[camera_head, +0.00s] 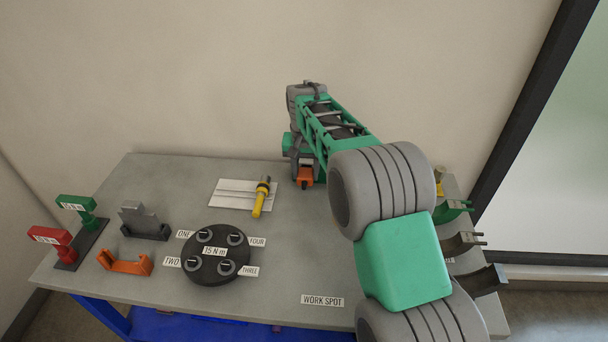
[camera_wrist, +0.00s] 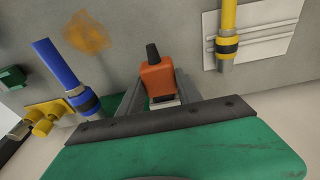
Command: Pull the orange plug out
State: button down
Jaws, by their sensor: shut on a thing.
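The orange plug (camera_head: 305,177) is at the back of the grey table in the head view, just under my gripper (camera_head: 302,160). In the wrist view the orange plug (camera_wrist: 157,80) with its dark tip sits between the two grey fingers of my gripper (camera_wrist: 158,90). The fingers are shut on it. A small pale piece (camera_wrist: 164,103) shows at the near end of the plug. I cannot tell whether the plug is seated in anything; that end is mostly hidden by my gripper.
A yellow tool (camera_head: 261,199) lies on a white plate (camera_head: 228,192) left of my gripper. A black disc (camera_head: 216,273) with labelled posts, an orange bracket (camera_head: 125,263) and a grey bracket (camera_head: 143,220) stand at left. The wrist view shows a blue rod (camera_wrist: 65,72) beside my gripper.

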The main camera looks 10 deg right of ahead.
jog(key=shift+s+a+b, duration=0.3)
jog(key=shift+s+b, duration=0.1)
jog(key=shift+s, duration=0.45)
jog(key=shift+s+a+b, duration=0.25)
jog(key=shift+s+b, duration=0.1)
jog(key=shift+s, duration=0.55)
jog(key=shift+s+a+b, duration=0.3)
jog(key=shift+s+b, duration=0.1)
jog(key=shift+s, duration=0.45)
